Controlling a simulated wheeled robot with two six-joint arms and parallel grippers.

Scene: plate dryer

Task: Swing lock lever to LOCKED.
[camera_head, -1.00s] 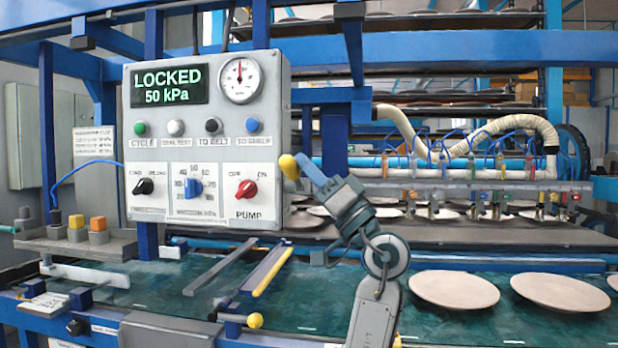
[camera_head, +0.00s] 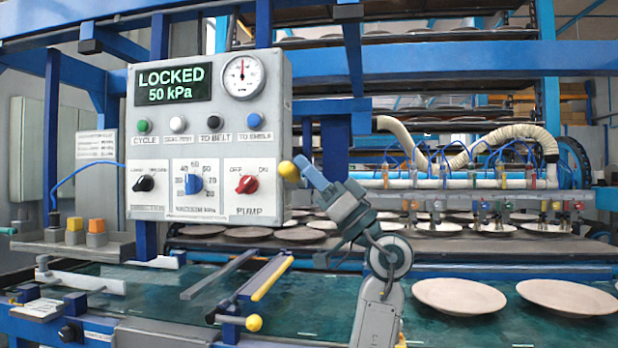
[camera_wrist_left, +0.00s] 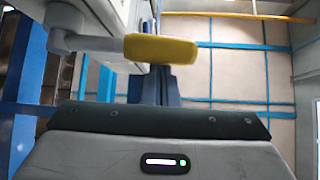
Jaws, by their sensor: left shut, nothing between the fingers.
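The control box (camera_head: 210,145) has a screen (camera_head: 173,83) that reads LOCKED, 50 kPa. The lock lever's yellow handle (camera_head: 289,171) shows at the box's right side. In the left wrist view the yellow handle (camera_wrist_left: 160,49) sits on a grey arm from the box side, just beyond my gripper. My left gripper (camera_head: 306,170) has its blue fingers shut and empty, right beside the yellow handle. I cannot tell whether they touch. The lever's pivot is hidden in the head view. My right gripper is not in view.
The box front carries several buttons, a gauge (camera_head: 242,77) and a red pump knob (camera_head: 247,184). Plates (camera_head: 459,297) lie on the green belt at right. Blue frame beams surround the box.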

